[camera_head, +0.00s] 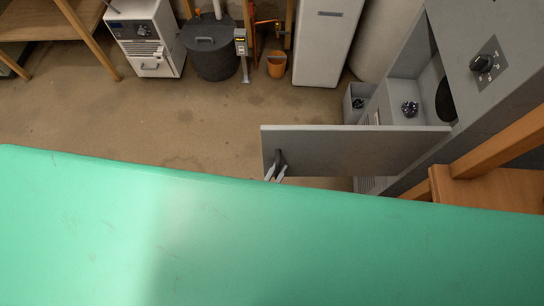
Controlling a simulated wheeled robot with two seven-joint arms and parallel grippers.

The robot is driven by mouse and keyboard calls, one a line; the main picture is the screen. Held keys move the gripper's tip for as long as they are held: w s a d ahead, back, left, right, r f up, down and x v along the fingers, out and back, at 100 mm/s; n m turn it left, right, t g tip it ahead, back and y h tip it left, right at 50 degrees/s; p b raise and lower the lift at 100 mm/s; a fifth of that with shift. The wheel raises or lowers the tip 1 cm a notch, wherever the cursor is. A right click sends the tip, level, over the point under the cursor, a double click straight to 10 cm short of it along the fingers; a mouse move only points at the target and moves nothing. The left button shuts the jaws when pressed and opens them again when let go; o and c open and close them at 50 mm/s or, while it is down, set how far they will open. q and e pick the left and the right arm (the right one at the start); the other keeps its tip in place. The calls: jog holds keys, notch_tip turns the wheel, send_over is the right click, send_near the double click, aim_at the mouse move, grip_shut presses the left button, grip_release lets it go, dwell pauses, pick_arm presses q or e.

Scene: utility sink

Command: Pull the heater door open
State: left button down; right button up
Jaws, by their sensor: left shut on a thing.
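The grey heater (480,100) stands at the right. Its grey door (360,152) is swung open, sticking out to the left from the cabinet and showing the inside with dark knobs. A dark handle (279,157) is near the door's free left end. My left gripper (276,172) is at this handle and shut on it. Only its light fingertips show; the rest of the gripper and its arm are hidden behind the green surface. My right gripper is not in view.
A large green surface (250,240) fills the lower view and hides the floor there. A wooden piece of furniture (500,185) stands close by the heater at right. White appliances, a grey bin (210,55) and an orange bucket (276,66) line the back. The middle floor (180,120) is clear.

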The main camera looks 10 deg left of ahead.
pick_arm(q)
jog(key=shift+s+d, duration=0.25)
jog(key=shift+s, duration=0.3)
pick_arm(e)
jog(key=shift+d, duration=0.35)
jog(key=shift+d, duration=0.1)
pick_arm(q)
jog(key=c, duration=1.5)
grip_release()
